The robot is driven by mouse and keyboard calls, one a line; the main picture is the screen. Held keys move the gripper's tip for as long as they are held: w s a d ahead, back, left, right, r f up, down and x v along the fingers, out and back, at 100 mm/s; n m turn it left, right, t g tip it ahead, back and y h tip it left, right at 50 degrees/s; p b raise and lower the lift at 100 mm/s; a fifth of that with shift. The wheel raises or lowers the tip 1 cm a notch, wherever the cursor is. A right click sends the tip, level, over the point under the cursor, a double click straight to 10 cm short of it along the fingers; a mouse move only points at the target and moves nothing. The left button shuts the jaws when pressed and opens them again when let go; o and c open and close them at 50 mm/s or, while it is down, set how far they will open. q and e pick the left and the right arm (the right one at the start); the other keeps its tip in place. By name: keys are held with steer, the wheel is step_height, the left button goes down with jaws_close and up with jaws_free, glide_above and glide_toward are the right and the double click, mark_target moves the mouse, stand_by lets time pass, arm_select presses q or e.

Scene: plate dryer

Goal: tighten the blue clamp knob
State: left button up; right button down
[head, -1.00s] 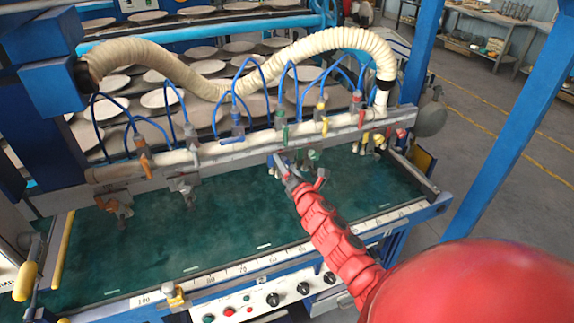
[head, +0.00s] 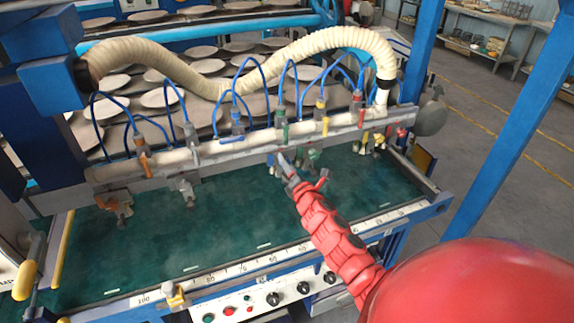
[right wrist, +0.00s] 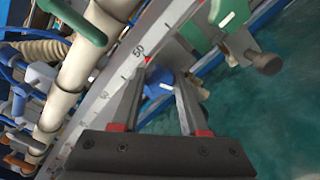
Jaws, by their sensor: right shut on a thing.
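The blue clamp knob (right wrist: 158,82) sits between the fingertips of my right gripper (right wrist: 160,80) in the right wrist view. The gripper is shut on it, with a finger on either side. In the head view my right gripper (head: 281,162) reaches the blue clamp below the middle of the long pipe, and the fingers partly hide the knob. The clamp hangs from the rail with the printed scale (right wrist: 110,88). My left gripper is not in view.
A green clamp (head: 309,155) hangs close to the right of my gripper. Orange clamps hang at the left, yellow and red ones at the right. Blue hoses (head: 238,92) arch above the pipe (head: 215,148). The green table surface (head: 160,248) below is mostly clear.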

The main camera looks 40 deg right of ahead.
steer(key=m, duration=1.2)
steer(key=shift+m+p, duration=0.3)
steer(key=shift+p, duration=0.05)
steer(key=m, duration=0.5)
steer(key=shift+f, duration=0.15)
steer(key=m, duration=0.4)
steer(key=shift+f, duration=0.2)
steer(key=shift+m, duration=0.5)
steer(key=shift+c, duration=2.1)
jaws_free()
steer(key=shift+r, duration=0.1)
